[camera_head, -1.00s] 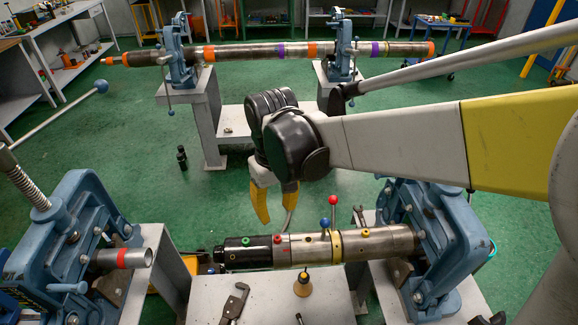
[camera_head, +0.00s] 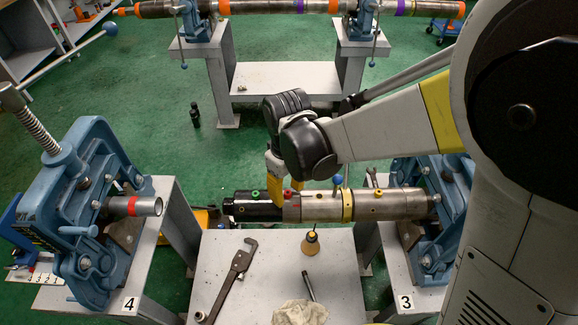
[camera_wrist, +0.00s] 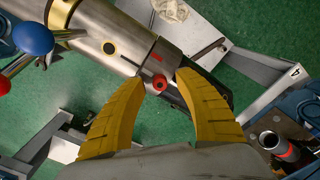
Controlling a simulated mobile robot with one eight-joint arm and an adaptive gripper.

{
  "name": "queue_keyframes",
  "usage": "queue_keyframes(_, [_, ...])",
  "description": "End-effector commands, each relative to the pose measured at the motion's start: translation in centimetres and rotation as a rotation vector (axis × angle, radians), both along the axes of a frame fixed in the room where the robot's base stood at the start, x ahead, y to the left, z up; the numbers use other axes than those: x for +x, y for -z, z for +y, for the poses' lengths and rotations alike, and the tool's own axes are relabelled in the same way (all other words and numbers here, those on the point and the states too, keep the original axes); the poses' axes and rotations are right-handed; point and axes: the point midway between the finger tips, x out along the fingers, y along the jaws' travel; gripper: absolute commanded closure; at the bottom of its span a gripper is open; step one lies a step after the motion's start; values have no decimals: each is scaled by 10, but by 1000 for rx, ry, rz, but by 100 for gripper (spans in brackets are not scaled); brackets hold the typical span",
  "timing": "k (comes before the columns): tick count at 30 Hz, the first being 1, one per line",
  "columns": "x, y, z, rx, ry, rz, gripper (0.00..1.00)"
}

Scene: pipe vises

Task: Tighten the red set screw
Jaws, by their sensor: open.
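The red set screw (camera_wrist: 159,83) is a small red ring with a dark centre, on the steel and black pipe (camera_head: 320,208). In the wrist view it shows between the spread yellow fingertips of my gripper (camera_wrist: 161,77). My gripper is open, with one finger on either side of the screw and no visible contact with it. In the head view my gripper (camera_head: 285,190) points down at the pipe near the join of its black and steel parts, and its fingers partly hide the screw.
A blue vise (camera_head: 440,195) holds the pipe's right end. Another blue vise (camera_head: 85,200) stands at left. Levers with a blue ball (camera_wrist: 32,37) and a red ball (camera_wrist: 5,85) rise beside my gripper. A wrench (camera_head: 238,268) and a cloth (camera_head: 300,312) lie on the bench.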

Motion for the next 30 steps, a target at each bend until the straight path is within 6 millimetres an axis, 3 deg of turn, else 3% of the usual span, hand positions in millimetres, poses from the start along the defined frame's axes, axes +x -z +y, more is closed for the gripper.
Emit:
queue_keyframes(7, [0,0,0,0,0,0,61])
queue_keyframes(11, [0,0,0,0,0,0,99])
queue_keyframes(12, [0,0,0,0,0,0,100])
queue_keyframes(17, [0,0,0,0,12,0,100])
queue_keyframes(24, [0,0,0,0,207,0,100])
queue_keyframes(30, [0,0,0,0,245,0,100])
